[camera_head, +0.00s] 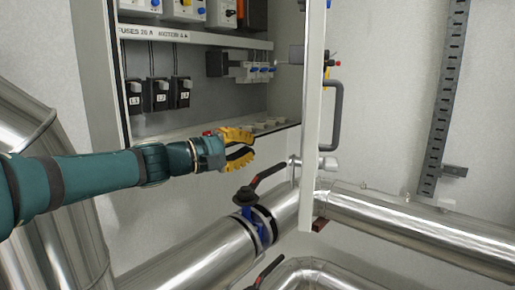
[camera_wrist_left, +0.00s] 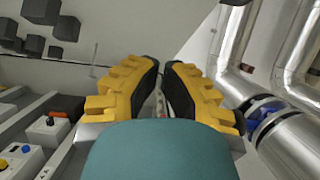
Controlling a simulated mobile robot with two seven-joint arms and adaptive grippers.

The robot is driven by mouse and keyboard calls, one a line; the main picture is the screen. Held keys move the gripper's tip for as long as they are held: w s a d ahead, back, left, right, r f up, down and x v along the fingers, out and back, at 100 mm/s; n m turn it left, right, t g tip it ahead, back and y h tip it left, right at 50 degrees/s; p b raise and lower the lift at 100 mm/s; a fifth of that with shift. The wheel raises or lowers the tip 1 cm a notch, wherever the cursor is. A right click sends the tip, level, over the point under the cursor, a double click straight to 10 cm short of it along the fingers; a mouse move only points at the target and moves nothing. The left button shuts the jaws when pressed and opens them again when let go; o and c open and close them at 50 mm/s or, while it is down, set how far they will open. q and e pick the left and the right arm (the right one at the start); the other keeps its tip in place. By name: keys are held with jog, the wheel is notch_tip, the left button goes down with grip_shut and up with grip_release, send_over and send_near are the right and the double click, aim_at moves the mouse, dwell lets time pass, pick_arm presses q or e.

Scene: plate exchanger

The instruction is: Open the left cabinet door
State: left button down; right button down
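The cabinet door (camera_head: 314,110) is a pale panel seen almost edge-on. It stands swung out from the grey cabinet (camera_head: 195,55), whose inside is exposed. A dark grey bar handle (camera_head: 336,115) is on the door's right-hand face. My left gripper (camera_head: 252,147), with yellow fingers, is in front of the cabinet's lower edge, left of the door and apart from the handle. In the left wrist view the gripper (camera_wrist_left: 161,68) has a narrow gap between its fingertips and holds nothing visible. My right gripper is not in view.
Fuse blocks (camera_head: 160,93) and switches sit inside the cabinet. A slotted metal rail (camera_head: 442,100) is on the right wall.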

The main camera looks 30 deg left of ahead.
pick_arm(q)
jog(key=w+d, duration=0.7)
jog(key=w, duration=0.2)
jog(key=shift+d+f, duration=0.1)
jog(key=shift+d, duration=0.05)
